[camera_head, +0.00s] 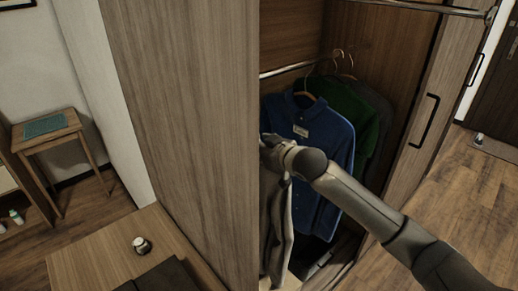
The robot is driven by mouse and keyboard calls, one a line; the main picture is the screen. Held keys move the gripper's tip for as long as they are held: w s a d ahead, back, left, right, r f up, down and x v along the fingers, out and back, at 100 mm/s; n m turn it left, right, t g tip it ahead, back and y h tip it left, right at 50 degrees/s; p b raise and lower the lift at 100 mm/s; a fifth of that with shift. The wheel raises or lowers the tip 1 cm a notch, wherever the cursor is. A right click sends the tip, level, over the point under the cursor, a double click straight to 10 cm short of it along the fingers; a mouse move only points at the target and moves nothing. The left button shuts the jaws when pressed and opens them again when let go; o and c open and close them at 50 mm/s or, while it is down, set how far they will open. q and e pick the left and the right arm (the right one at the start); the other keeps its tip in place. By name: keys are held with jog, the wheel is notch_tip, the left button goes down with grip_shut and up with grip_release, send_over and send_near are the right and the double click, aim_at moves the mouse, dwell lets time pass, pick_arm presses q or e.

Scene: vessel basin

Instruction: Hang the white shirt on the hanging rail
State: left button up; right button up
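A pale greyish garment (277,225), which may be the white shirt, hangs at the wardrobe's left opening edge, partly cut off by the wooden side panel. My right gripper (270,143) is at the top of this garment, directly above it. Its fingers are mostly hidden, so I cannot see whether they are shut on a hanger. The hanging rail (293,67) runs inside the wardrobe, above and behind my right gripper. My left gripper is not in view.
A blue shirt (325,140), a green garment (358,115) and a dark one hang on the rail's right part. The wooden side panel (190,100) blocks the left. A wooden surface (85,265) holds a small jar (141,245). Another bar (425,7) crosses the top.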

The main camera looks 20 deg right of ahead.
jog(key=shift+s, duration=0.15)
jog(key=v, duration=1.1)
jog(key=shift+s, duration=0.4)
jog(key=shift+r, duration=0.15)
